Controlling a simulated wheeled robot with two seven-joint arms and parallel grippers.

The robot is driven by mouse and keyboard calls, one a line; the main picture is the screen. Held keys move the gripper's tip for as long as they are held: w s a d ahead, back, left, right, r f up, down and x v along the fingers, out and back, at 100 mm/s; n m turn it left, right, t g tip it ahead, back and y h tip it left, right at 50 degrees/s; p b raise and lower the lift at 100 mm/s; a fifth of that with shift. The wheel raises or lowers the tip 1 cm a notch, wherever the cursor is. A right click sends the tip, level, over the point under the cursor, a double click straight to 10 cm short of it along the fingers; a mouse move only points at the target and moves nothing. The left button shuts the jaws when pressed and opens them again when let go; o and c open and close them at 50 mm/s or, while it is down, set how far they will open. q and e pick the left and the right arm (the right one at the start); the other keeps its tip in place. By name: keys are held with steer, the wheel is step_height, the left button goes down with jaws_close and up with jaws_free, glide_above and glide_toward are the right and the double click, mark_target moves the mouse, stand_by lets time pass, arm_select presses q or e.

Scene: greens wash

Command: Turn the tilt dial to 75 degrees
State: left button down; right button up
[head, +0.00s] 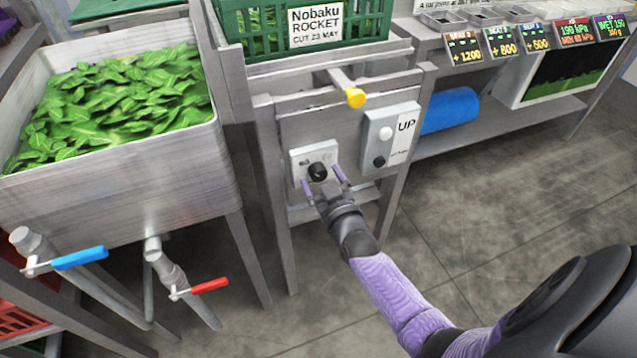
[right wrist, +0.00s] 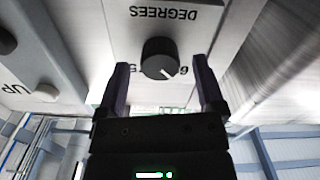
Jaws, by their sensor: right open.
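The tilt dial (head: 317,171) is a black round knob on a small pale panel (head: 301,157) on the front of the metal stand. In the right wrist view the dial (right wrist: 160,58) has a white pointer line, with the word DEGREES upside down above it and partly hidden figures beside it. The pointer is at the knob's lower right in that view. My right gripper (head: 323,186) is open at the dial, with one purple finger on each side. In the right wrist view the fingers (right wrist: 158,88) stand apart from the knob with gaps on both sides. My left gripper is out of view.
A grey box marked UP (head: 391,138) with a white and a black button sits right of the dial panel. A yellow-tipped lever (head: 355,97) sticks out above. A green crate (head: 262,48) stands on top. A sink of leaves (head: 205,140) with blue and red valves stands left.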

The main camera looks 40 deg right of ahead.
steer(key=shift+w, duration=0.2)
steer(key=c, duration=0.3)
jaws_close()
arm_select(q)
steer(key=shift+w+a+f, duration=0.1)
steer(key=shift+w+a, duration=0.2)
